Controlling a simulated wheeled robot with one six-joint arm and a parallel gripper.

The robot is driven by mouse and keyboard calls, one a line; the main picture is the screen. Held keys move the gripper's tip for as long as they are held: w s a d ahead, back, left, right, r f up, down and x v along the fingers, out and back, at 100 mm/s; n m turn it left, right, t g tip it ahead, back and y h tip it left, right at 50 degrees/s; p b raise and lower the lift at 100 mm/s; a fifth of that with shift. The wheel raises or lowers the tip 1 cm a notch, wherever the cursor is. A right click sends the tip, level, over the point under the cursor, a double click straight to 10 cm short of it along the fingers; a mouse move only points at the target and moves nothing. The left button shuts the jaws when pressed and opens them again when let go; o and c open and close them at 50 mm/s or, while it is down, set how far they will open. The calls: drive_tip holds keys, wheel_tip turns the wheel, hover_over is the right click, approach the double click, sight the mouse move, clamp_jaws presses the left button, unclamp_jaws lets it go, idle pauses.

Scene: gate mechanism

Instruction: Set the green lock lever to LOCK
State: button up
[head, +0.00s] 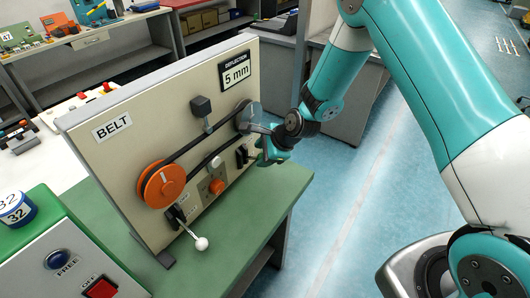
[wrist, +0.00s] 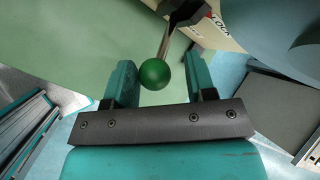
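The green lock lever shows in the wrist view as a green ball knob (wrist: 155,74) on a thin metal rod. The rod runs up to a dark bracket (wrist: 188,12) on the panel, beside a label reading LOCK (wrist: 217,24). My gripper (wrist: 158,80) is open, with one teal finger on each side of the knob. A gap shows between the knob and the right finger; the knob looks close to the left finger, and I cannot tell if they touch. In the head view my gripper (head: 268,155) is at the panel's right end and hides the green knob.
The upright BELT panel (head: 125,100) stands on a green table (head: 245,215). It carries an orange pulley (head: 162,185), a belt, an orange knob (head: 216,187) and a white-knobbed lever (head: 201,243). A control box (head: 70,245) stands front left.

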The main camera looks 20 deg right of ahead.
drive_tip(key=shift+d+r, duration=0.4)
drive_tip(key=b+v, duration=0.3)
drive_tip(key=v, duration=1.3)
drive_tip(key=shift+s+r, duration=0.2)
drive_tip(key=shift+s, duration=0.05)
idle(0.4)
